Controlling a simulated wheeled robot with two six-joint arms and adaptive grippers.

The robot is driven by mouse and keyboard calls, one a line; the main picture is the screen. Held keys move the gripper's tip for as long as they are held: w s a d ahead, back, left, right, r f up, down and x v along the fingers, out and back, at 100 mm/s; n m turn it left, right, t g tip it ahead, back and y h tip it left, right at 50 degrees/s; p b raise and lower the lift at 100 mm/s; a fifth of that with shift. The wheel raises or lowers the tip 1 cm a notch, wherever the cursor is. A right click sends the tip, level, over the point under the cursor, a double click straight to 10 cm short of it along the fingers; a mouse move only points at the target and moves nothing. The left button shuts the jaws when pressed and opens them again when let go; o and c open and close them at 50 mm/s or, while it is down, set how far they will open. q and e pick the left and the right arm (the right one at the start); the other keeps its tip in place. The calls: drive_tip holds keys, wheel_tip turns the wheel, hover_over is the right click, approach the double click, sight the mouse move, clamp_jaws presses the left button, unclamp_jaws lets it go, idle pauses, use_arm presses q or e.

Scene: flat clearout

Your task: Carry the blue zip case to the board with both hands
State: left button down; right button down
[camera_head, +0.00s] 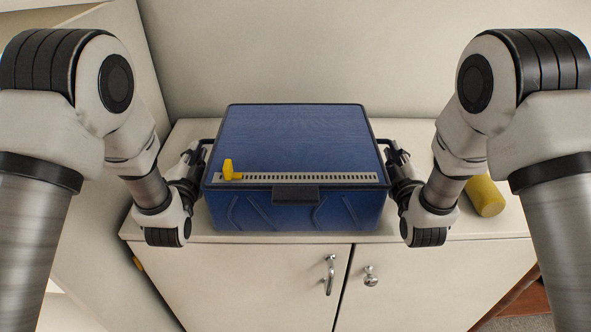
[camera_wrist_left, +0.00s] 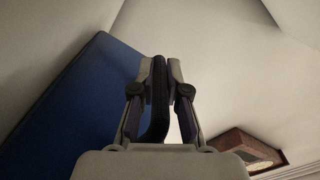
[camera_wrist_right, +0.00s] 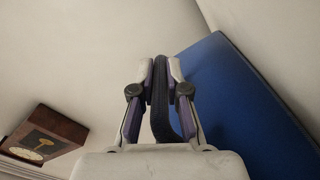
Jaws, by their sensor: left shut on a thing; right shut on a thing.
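The blue zip case (camera_head: 295,140) is a box with a dark rim, a grey zip strip and a yellow pull tab (camera_head: 230,172) at its front left. It is at the cabinet top in the head view; whether it rests there or is just lifted I cannot tell. My left gripper (camera_head: 203,150) is shut on the black handle (camera_wrist_left: 158,100) at the case's left side. My right gripper (camera_head: 388,152) is shut on the handle (camera_wrist_right: 160,100) at its right side. The case's blue side also shows in the left wrist view (camera_wrist_left: 75,110) and the right wrist view (camera_wrist_right: 235,110). I cannot make out the board.
A yellow cylinder (camera_head: 485,196) lies on the white cabinet top (camera_head: 480,225) to the right, beside my right arm. A wall stands close behind. The cabinet doors below have a handle (camera_head: 329,275) and a knob (camera_head: 371,276). A brown clock-like box (camera_wrist_right: 42,135) shows in the right wrist view.

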use_arm(q)
drive_tip(key=shift+r, duration=0.15)
use_arm(e)
drive_tip(key=shift+r, duration=0.15)
